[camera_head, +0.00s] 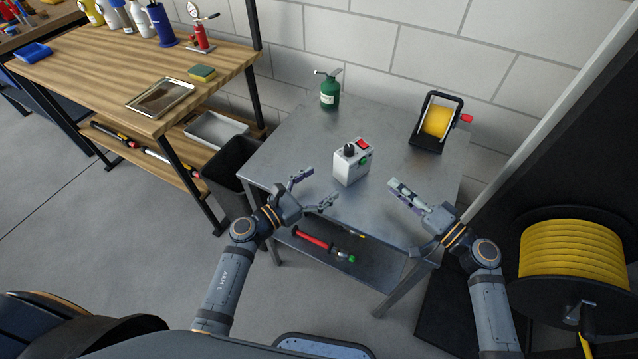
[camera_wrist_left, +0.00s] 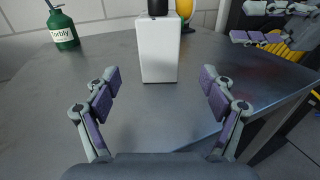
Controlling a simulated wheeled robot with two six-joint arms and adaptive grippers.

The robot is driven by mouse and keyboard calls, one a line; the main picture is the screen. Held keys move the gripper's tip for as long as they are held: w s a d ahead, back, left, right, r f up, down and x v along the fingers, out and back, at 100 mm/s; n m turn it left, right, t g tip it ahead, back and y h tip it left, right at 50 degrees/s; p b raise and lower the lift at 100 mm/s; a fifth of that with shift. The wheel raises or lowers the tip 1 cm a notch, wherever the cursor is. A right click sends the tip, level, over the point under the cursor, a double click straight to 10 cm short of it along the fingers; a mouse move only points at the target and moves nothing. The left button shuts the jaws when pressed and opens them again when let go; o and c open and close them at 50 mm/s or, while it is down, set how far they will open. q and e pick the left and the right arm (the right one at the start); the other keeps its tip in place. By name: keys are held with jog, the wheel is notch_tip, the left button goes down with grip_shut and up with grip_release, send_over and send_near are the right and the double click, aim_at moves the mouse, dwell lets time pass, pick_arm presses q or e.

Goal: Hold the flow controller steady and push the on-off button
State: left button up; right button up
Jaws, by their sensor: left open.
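The flow controller (camera_head: 350,167) is a small white box standing upright on the metal table, with a black knob, a red switch (camera_head: 364,144) and a green part on its right side. The left wrist view shows its plain white side (camera_wrist_left: 159,52) and the black knob on top. My left gripper (camera_head: 321,186) is open and empty, in front of the box and apart from it, with the box ahead between its fingers. My right gripper (camera_head: 393,183) is to the right of the box, not touching it. In the left wrist view its two fingers (camera_wrist_left: 240,22) stand apart, one above the other.
The metal table (camera_head: 285,155) also holds a green bottle (camera_head: 329,93) at the back left and a yellow reel in a black frame (camera_head: 436,120) at the back right. A lower shelf (camera_head: 345,262) holds tools. Bare tabletop surrounds the box.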

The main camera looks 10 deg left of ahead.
aim_at(348, 165)
pick_arm(q)
jog(key=x, duration=1)
jog(key=shift+w+d, duration=0.15)
jog(key=shift+w, duration=0.05)
jog(key=c, duration=1.5)
pick_arm(e)
jog(key=shift+c, duration=0.2)
grip_shut()
